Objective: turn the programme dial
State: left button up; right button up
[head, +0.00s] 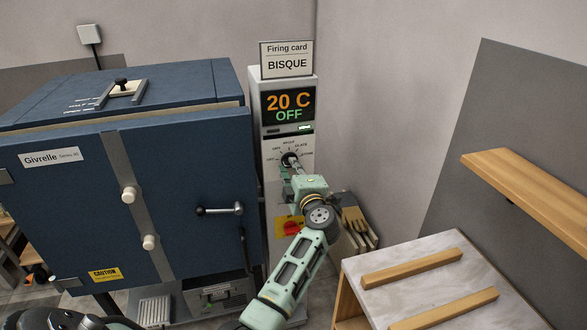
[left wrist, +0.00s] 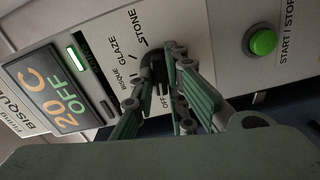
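The programme dial (head: 288,159) is a dark round knob on the grey control column beside the kiln, below the display (head: 288,106), which reads "20 C OFF". Labels around it include OFF, BISQUE, GLAZE and STONE. My left gripper (head: 292,164) reaches up to the dial from below. In the left wrist view the dial (left wrist: 153,70) lies between the two fingertips of the left gripper (left wrist: 156,72), close to both. I cannot tell whether they press on it. The dial's pointer is hidden or too small to read. My right gripper is not seen.
A firing card (head: 287,60) reading BISQUE stands on the column. A green START/STOP button (left wrist: 263,42) is on the panel. The blue kiln (head: 190,150) with its door handle stands left. A red switch on yellow (head: 291,228) is below; a marble-topped table (head: 430,275) is right.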

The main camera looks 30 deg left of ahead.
pick_arm(q)
grip_shut()
jog(key=shift+m+p, duration=7.8)
jog(key=o, duration=0.6)
grip_release()
jog(key=shift+c, duration=0.2)
